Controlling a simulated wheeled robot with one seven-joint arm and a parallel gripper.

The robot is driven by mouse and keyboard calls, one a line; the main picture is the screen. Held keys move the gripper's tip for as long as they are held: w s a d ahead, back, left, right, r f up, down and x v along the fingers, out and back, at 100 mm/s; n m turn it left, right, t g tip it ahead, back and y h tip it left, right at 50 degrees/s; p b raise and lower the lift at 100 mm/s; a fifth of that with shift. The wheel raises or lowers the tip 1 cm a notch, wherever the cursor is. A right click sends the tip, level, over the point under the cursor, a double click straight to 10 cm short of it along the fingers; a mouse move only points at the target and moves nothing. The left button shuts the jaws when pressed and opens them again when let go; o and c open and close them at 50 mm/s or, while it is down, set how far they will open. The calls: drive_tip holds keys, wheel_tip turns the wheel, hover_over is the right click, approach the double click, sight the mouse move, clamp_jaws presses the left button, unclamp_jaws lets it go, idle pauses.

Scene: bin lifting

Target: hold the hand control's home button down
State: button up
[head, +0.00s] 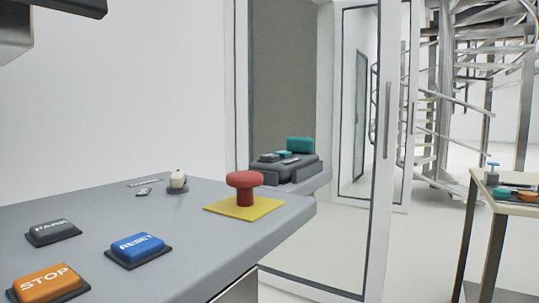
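I cannot tell for sure which thing is the hand control. A dark grey box (290,180) with a large teal button (300,144) and smaller grey and teal buttons stands beyond the grey panel's far edge. On a small table (515,207) at the right lie a teal button (502,193), an orange button (527,196) and a small upright lever with a blue top (492,165). No label reading home can be made out on either. My gripper cannot be made out in this view.
The near grey panel (200,245) carries orange STOP (47,282), blue RESET (138,248) and dark PARK (53,231) buttons. A red mushroom button (245,183) stands on a yellow plate. A glass-panelled door (340,150) and spiral stair (460,100) are behind. Floor shows between panel and table.

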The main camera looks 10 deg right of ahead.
clamp_jaws()
idle(1.5)
